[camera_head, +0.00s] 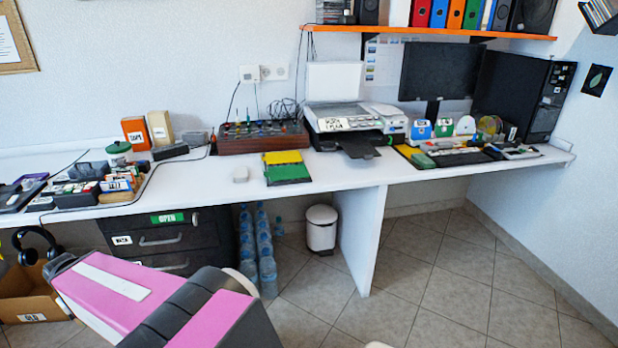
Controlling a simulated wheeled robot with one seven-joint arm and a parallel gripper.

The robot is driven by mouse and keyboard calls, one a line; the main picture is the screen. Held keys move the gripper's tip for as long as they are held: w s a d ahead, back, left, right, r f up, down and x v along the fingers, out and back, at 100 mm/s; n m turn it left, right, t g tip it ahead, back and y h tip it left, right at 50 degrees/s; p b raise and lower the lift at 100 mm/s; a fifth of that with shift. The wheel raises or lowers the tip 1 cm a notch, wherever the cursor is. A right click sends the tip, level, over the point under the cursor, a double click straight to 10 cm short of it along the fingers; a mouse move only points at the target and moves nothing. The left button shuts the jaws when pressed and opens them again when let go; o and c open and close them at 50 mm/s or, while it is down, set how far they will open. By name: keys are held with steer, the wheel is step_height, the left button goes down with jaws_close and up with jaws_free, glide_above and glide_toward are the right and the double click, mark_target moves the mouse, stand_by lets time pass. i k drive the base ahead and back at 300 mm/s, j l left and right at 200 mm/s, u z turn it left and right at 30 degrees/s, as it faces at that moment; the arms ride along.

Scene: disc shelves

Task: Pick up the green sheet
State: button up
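A flat green sheet (288,173) lies on the white desk near its front edge, left of the printer. A yellow sheet (282,157) lies directly behind it, touching or partly overlapping; I cannot tell which. A smaller green item (422,161) lies farther right, among the things in front of the monitor. My pink and grey arm crosses the lower left of the view, well in front of and below the desk. My gripper's fingers do not show.
A brown box with knobs and cables (262,137) stands behind the sheets. The printer (343,120) has its dark tray out to their right. Black drawers (165,238) and a white bin (321,230) stand below.

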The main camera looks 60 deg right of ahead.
mark_target(276, 173)
steer(key=i+j+z, duration=0.1)
steer(key=z, duration=0.35)
steer(key=j+z, duration=0.2)
steer(key=z, duration=0.3)
steer(key=i+j+z, duration=0.1)
steer(key=z, duration=0.35)
steer(key=j+z, duration=0.3)
steer(key=z, duration=0.2)
